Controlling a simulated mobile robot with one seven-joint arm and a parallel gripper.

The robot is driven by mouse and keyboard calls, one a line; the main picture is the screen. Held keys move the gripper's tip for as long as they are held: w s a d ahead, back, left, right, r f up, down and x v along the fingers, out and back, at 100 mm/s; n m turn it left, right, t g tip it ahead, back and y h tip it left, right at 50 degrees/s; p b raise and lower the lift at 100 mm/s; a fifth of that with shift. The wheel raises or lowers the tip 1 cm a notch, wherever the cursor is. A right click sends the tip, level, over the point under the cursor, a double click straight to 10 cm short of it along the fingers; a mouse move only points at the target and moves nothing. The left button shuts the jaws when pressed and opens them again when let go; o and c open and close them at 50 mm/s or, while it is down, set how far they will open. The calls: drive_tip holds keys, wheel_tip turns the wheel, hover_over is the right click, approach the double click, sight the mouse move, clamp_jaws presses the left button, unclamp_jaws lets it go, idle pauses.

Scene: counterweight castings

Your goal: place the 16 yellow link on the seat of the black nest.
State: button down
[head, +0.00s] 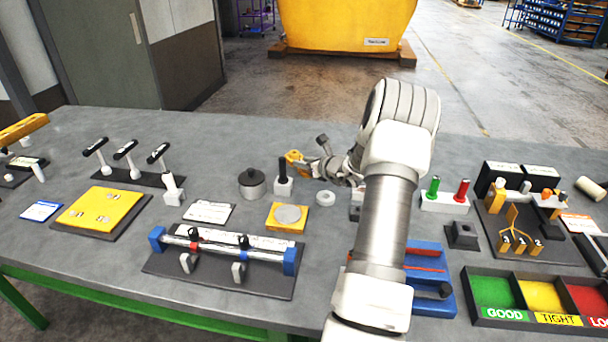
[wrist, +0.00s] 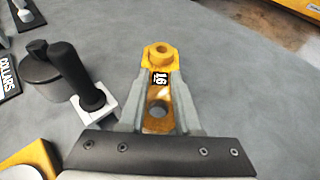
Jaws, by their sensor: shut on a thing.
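The yellow link (wrist: 160,55) marked 16 is held between the two fingers of my gripper (wrist: 160,88) in the wrist view. It has a round raised eye at its far end and a hole nearer my palm. In the head view the link (head: 293,157) shows as a small yellow piece at my gripper (head: 307,163), above the table and close to a black post on a white base. A small black block (head: 462,236), which looks like the black nest, stands right of my arm, apart from the link. Its seat is too small to make out.
The black post (head: 283,170) and a dark lidded pot (head: 252,183) stand left of my gripper. A white ring (head: 325,198) lies nearby. My arm hides some table.

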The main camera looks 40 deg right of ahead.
sight(304, 181)
drive_tip(key=shift+f, duration=1.9)
drive_tip(key=shift+f, duration=0.1)
drive_tip(key=c, duration=1.1)
unclamp_jaws()
drive_tip(key=shift+f+b, duration=0.2)
drive_tip(key=shift+b, duration=0.1)
drive_tip(key=o, duration=0.5)
drive_tip(key=shift+r, duration=0.1)
drive_tip(key=shift+r, duration=0.1)
